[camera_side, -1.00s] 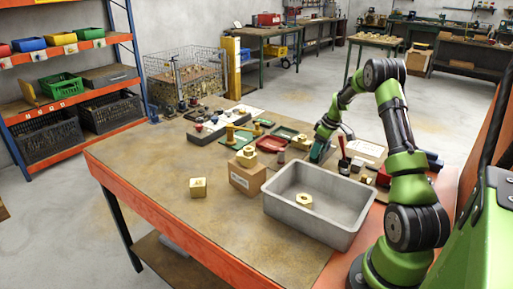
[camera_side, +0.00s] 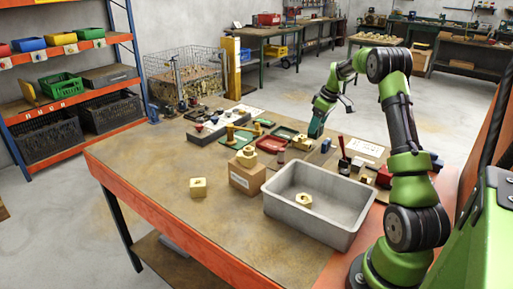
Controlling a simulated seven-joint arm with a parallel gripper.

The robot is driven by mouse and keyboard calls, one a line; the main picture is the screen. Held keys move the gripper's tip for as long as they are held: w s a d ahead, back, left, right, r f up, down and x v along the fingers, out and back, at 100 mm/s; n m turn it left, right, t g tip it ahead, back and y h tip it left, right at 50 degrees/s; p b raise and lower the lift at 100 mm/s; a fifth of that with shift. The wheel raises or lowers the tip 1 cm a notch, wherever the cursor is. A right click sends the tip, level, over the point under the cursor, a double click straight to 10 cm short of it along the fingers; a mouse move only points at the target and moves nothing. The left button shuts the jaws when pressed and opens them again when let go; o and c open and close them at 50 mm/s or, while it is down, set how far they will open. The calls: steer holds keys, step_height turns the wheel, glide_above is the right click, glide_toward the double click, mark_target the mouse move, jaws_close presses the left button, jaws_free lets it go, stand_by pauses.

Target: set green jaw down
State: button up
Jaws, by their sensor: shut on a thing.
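My gripper (camera_side: 317,133) is at the far right part of the workbench, pointing down. A teal-green piece (camera_side: 316,127) shows at its end; I take it to be the green jaw, which the gripper is shut on. At this size I cannot tell its edges from the fingers. It appears to be above the bench top, near a small blue block (camera_side: 326,145). A green plate (camera_side: 240,137) with a brass fixture lies further left.
A grey bin (camera_side: 285,212) with a brass nut (camera_side: 303,199) inside stands at the front right. A brass block (camera_side: 198,187) sits on the left bench. The front left bench top is mostly clear.

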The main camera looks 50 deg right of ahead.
steer(key=w+a, duration=0.3)
steer(key=w, duration=0.4)
steer(key=shift+s+a+f+x, duration=0.1)
steer(key=shift+s+x, duration=0.25)
steer(key=shift+x, duration=1.15)
steer(key=shift+s+a+f+x, duration=0.1)
steer(key=shift+s+x, duration=0.25)
steer(key=shift+x, duration=1.2)
steer(key=shift+s+a+f+x, duration=0.1)
steer(key=shift+s+x, duration=0.25)
steer(key=shift+x, duration=1.15)
steer(key=shift+f, duration=0.1)
steer(key=o, duration=1.3)
steer(key=shift+f, duration=0.1)
steer(key=shift+c, duration=0.2)
